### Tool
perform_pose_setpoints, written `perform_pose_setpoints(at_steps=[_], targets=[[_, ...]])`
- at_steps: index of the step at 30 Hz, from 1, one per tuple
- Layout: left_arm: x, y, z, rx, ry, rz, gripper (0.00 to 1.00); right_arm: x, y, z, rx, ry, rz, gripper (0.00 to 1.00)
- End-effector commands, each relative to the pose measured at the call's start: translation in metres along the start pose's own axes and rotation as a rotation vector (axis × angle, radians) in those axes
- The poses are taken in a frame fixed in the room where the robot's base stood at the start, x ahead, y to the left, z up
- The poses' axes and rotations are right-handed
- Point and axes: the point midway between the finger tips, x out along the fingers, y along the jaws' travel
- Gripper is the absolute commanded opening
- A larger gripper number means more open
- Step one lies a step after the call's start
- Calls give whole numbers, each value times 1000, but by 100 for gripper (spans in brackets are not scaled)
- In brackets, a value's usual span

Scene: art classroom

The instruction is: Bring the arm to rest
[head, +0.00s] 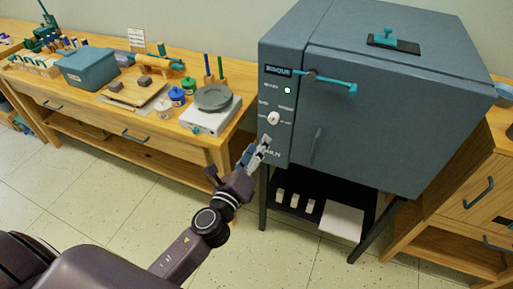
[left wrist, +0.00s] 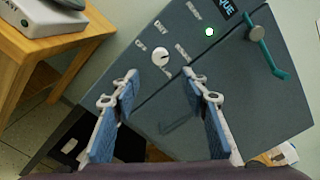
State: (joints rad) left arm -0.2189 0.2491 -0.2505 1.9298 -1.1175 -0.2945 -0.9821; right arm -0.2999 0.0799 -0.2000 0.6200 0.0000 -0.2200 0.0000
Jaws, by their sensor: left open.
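My left arm reaches up from the bottom of the head view, and its gripper (head: 259,150) is in front of the lower left of the kiln's front. In the left wrist view the two blue-padded fingers of this gripper (left wrist: 167,85) stand apart with nothing between them. The grey-blue kiln (head: 380,130) fills the right of the head view. Its white dial (head: 273,118) is just above the gripper, and the dial also shows in the left wrist view (left wrist: 160,58), beyond the fingertips and apart from them. A green light (head: 287,90) glows above the dial. My right gripper is not in view.
A wooden bench (head: 160,140) along the left wall holds a scale (head: 211,110), a blue bin (head: 88,68), paint jars and tools. A teal handle bar (head: 338,84) sticks out from the kiln's front. A wooden cabinet (head: 475,195) stands at the right. The tiled floor (head: 110,200) is clear.

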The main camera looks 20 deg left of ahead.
Motion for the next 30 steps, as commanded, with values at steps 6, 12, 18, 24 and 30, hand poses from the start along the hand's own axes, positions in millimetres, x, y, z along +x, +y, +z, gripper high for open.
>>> perform_pose_setpoints(at_steps=[6,12,18,24,30], targets=[[-2,0,0,0,0,0,41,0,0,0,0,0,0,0],[-2,0,0,0,0,0,41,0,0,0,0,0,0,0],[-2,9,-6,-22,11,17,41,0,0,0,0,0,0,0],[-12,91,-63,-238,98,188,41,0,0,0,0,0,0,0],[-62,210,-147,-597,158,489,41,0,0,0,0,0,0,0]])
